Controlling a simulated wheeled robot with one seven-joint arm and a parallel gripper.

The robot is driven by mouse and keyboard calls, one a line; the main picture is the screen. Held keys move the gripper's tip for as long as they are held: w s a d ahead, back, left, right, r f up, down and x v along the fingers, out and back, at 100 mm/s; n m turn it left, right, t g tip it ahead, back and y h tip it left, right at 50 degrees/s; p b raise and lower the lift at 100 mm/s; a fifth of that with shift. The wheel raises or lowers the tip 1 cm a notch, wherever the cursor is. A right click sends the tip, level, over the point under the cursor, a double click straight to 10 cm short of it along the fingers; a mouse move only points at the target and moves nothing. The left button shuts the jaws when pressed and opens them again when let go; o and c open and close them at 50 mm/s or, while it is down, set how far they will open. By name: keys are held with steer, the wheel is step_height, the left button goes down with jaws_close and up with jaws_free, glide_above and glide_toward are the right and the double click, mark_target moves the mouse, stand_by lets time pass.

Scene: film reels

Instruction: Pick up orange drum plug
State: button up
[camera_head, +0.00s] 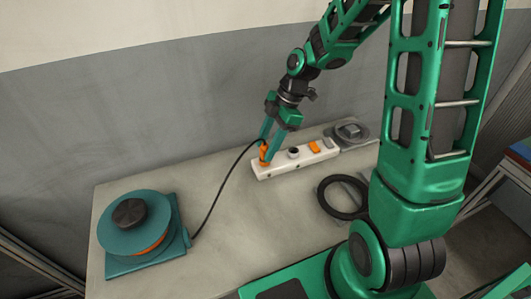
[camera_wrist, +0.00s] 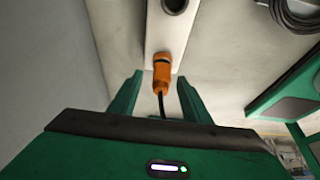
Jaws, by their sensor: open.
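The orange drum plug (camera_head: 264,151) stands at the left end of a white power strip (camera_head: 290,167), on the table. A black cable runs from it to the teal cable drum (camera_head: 130,240) at the left. In the wrist view the plug (camera_wrist: 161,76) is at the strip's near end, its cable leading back toward my gripper. My gripper (camera_head: 270,146) is pointed down at the plug with its fingers apart. In the wrist view the gripper (camera_wrist: 160,80) has one finger on each side of the plug, with visible gaps. The plug's seat in the strip is partly hidden.
A black round socket or plug (camera_head: 293,152) and an orange piece (camera_head: 314,147) sit farther along the strip. A grey coiled cable (camera_head: 352,132) lies at the back right. A black ring (camera_head: 325,202) lies near my arm. The table (camera_head: 235,240) between drum and ring is clear.

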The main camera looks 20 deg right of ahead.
steer(key=shift+x, duration=0.9)
jaws_close()
steer(key=shift+r, duration=0.15)
